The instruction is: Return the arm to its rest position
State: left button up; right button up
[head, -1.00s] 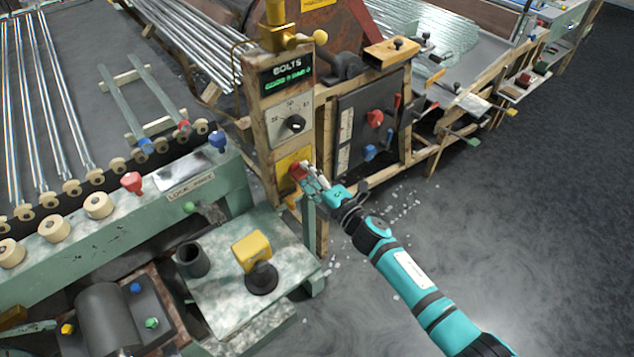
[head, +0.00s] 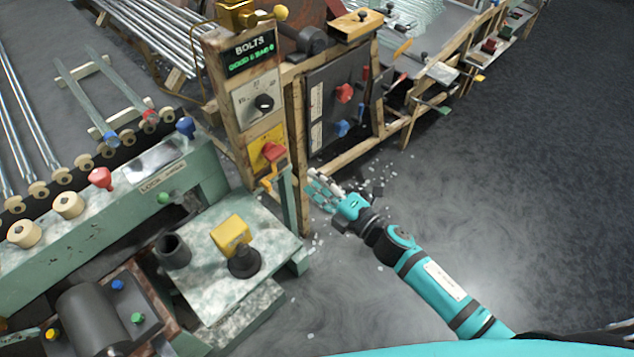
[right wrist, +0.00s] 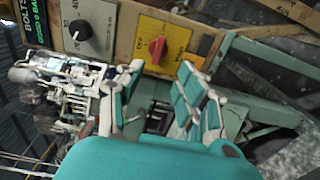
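My right arm (head: 436,283) reaches in from the lower right in the head view. Its gripper (head: 318,188) is a little right of the wooden control post (head: 234,108), clear of the red knob (head: 273,152) on the yellow plate. In the right wrist view the fingers of the gripper (right wrist: 160,100) are spread apart with nothing between them. The red knob (right wrist: 157,50) on its yellow plate (right wrist: 175,42) shows beyond the fingertips there. My left gripper is not in view.
A green bench corner (head: 285,250) with a yellow block (head: 231,235) and a dark cup (head: 173,250) stands left of the gripper. A dark panel (head: 325,85) with red and blue knobs is behind it. Open floor (head: 530,190) lies to the right.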

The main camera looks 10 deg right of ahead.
jog(key=s+d+f+m+g+h, duration=0.1)
jog(key=d+f+m+h, duration=0.25)
jog(key=f, duration=0.55)
jog(key=s+d+f+m+g+h, duration=0.15)
jog(key=d+f+m, duration=0.25)
jog(key=f, duration=0.4)
jog(key=s+d+f+m+g+h, duration=0.1)
jog(key=s+d+f+m+h, duration=0.15)
jog(key=s+f, duration=0.4)
jog(key=s+d+f+m+g+h, duration=0.1)
jog(key=s+d+f+m+g, duration=0.2)
jog(key=f, duration=0.6)
jog(key=s+d+f+m+g, duration=0.1)
jog(key=s+f, duration=0.4)
jog(key=s, duration=0.5)
jog(key=s+d+f+m+g+h, duration=0.1)
jog(key=s+f+m+g, duration=0.2)
jog(key=s, duration=0.8)
jog(key=s+f+m+g+h, duration=0.1)
jog(key=s+f+m+g, duration=0.2)
jog(key=s, duration=0.8)
notch_tip(320, 180, down, 4)
jog(key=m, duration=0.2)
jog(key=shift+s+d+r+m, duration=0.15)
jog(key=shift+d+m, duration=0.15)
jog(key=shift+d, duration=0.1)
